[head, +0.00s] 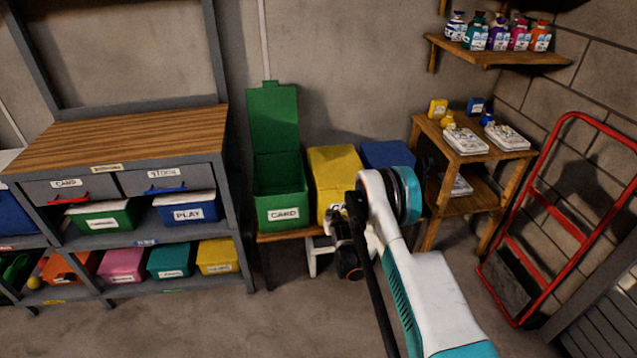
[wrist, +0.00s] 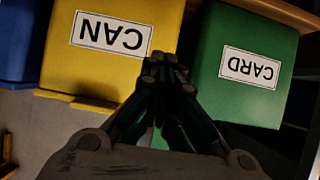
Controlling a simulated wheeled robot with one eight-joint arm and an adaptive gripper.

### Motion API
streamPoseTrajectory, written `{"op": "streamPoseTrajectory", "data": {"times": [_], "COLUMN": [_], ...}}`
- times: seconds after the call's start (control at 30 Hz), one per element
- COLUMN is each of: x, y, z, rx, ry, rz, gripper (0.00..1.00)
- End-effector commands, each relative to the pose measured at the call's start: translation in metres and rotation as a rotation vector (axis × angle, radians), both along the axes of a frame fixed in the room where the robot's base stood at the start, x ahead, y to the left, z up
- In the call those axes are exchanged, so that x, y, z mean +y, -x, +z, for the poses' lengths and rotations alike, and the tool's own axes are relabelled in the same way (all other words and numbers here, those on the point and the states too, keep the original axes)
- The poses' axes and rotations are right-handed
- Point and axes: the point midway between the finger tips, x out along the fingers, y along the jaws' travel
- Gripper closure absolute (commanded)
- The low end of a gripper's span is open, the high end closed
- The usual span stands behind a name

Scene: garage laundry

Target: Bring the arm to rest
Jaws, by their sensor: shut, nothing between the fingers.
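My arm (head: 420,290) reaches from the lower right of the head view toward the row of bins, bent at a white and teal joint. In the wrist view my gripper (wrist: 165,62) is shut and empty, its fingertips together in front of the yellow bin (wrist: 165,20), near the green bin (wrist: 205,75). Whether it touches a bin I cannot tell. In the head view the arm partly covers the yellow bin (head: 335,165) and the blue bin (head: 388,153). The green bin (head: 282,212), labelled CARD, has its lid up.
A grey workbench (head: 115,135) with drawers and several coloured boxes stands at the left. A wooden shelf stand (head: 480,150) and a red hand truck (head: 560,220) are at the right. A wall shelf (head: 495,50) holds several bottles. Floor (head: 200,325) in front is clear.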

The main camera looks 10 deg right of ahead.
Motion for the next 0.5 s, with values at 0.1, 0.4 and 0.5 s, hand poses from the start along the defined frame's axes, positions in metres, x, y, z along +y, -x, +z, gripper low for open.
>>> {"op": "streamPoseTrajectory", "data": {"times": [0.1, 0.4, 0.5], "x": [0.000, 0.000, 0.000], "y": [0.000, -0.006, -0.004], "z": [0.001, 0.077, 0.116], "rx": [0.000, 0.034, 0.053], "ry": [0.000, 0.000, 0.000], "rz": [0.000, 0.000, 0.000], "gripper": [1.00, 1.00, 1.00]}}
